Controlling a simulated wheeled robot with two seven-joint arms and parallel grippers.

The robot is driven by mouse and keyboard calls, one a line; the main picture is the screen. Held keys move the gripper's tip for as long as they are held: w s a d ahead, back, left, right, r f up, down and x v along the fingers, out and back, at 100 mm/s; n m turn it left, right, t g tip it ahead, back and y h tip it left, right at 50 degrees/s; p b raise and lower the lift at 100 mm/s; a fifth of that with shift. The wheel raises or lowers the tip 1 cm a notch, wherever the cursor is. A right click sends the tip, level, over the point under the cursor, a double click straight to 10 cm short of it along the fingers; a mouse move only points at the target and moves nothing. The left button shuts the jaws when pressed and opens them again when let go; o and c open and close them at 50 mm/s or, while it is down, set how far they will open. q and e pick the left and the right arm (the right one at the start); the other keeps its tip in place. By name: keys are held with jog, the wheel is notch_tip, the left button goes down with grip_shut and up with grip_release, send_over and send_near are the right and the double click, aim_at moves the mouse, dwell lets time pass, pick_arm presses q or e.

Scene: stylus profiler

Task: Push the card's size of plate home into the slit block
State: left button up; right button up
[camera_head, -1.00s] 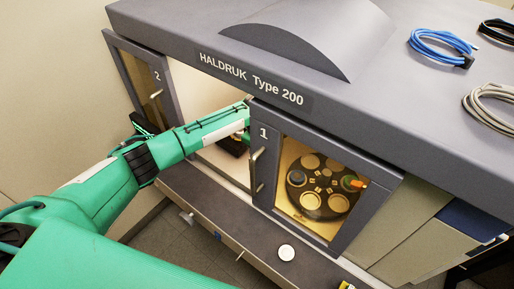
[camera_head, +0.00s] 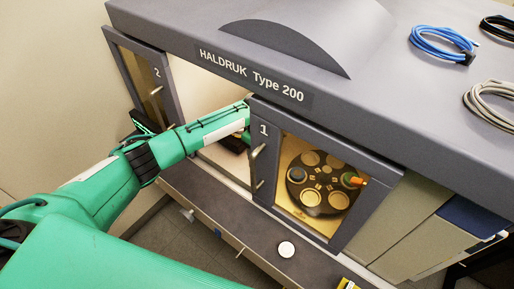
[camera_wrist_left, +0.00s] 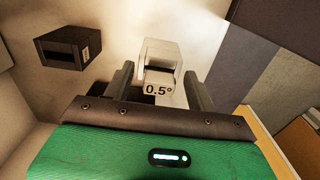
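In the left wrist view, a light grey block (camera_wrist_left: 160,59) with a slit-like recess and a "0.5°" label on its front stands ahead of my left gripper (camera_wrist_left: 160,76). The gripper's two fingers stand apart, on either side of it. I see no clear contact, and a dark patch lies below the label. A dark block (camera_wrist_left: 64,50) with a slot and a small, unreadable label stands to the left. Whether a plate sits in either slot I cannot tell. In the head view my left arm reaches into bay 2, and its gripper is mostly hidden. My right gripper is not seen.
Bay 2's door (camera_head: 146,84) stands open at the left. Bay 1's door (camera_head: 265,165) is shut, with a round carousel (camera_head: 322,187) behind its window. A ledge (camera_head: 218,210) runs below, with a white disc (camera_head: 286,249) on it. Coiled cables (camera_head: 440,45) lie on top.

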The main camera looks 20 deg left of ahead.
pick_arm(q)
jog(key=shift+c, duration=0.5)
notch_tip(320, 180, up, 2)
jog(key=shift+r+p, duration=0.25)
jog(key=shift+p, duration=0.75)
jog(key=shift+r, duration=2.3)
